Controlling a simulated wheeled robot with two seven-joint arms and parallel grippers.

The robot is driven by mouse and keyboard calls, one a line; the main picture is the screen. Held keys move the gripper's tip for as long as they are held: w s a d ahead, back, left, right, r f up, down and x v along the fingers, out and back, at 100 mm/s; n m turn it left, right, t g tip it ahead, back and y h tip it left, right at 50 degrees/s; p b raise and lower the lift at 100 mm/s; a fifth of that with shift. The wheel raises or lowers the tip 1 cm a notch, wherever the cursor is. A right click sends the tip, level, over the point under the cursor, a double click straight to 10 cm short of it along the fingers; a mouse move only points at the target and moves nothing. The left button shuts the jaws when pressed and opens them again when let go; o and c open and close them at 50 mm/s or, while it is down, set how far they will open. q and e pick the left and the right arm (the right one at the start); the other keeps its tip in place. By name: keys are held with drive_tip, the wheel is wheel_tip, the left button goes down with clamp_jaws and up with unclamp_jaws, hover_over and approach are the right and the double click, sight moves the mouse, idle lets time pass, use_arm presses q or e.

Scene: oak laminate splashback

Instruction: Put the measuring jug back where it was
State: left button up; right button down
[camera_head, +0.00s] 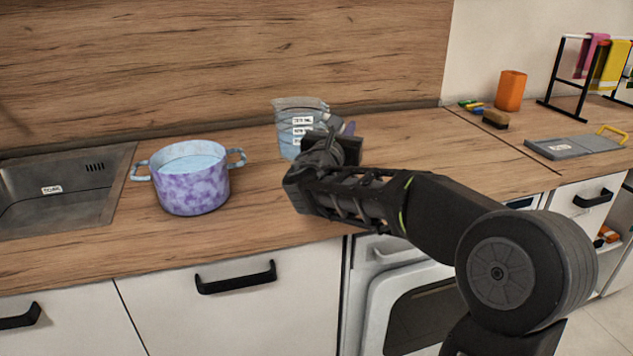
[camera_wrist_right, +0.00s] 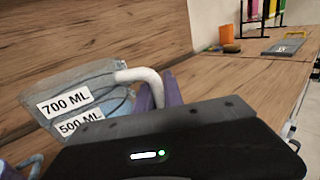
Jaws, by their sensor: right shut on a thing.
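The measuring jug (camera_head: 287,128) is clear and bluish, with white labels. It is near the back of the counter, below the wooden splashback. In the right wrist view the jug (camera_wrist_right: 92,82) shows labels reading 700 ML and 500 ML, and a pale handle. My right gripper (camera_head: 341,128) is shut on the jug's handle, with purple fingers (camera_wrist_right: 160,92) at either side of it. The gripper hides the jug's lower right part. I cannot tell whether its base touches the counter. My left gripper is not in view.
A purple mottled pot (camera_head: 190,188) with liquid stands left of the jug, beside the sink (camera_head: 60,205). To the right are an orange cup (camera_head: 511,91), a sponge (camera_head: 495,119), a grey board (camera_head: 572,145) and a towel rack (camera_head: 558,75). Counter between pot and arm is clear.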

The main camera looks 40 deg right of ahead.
drive_tip(key=shift+f+b, duration=0.3)
drive_tip(key=shift+f, duration=1.75)
drive_tip(key=shift+f+b, duration=0.4)
drive_tip(key=shift+f, duration=2.1)
drive_tip(key=shift+f, duration=0.15)
drive_tip(key=c, duration=1.5)
unclamp_jaws()
drive_tip(key=shift+o, duration=0.2)
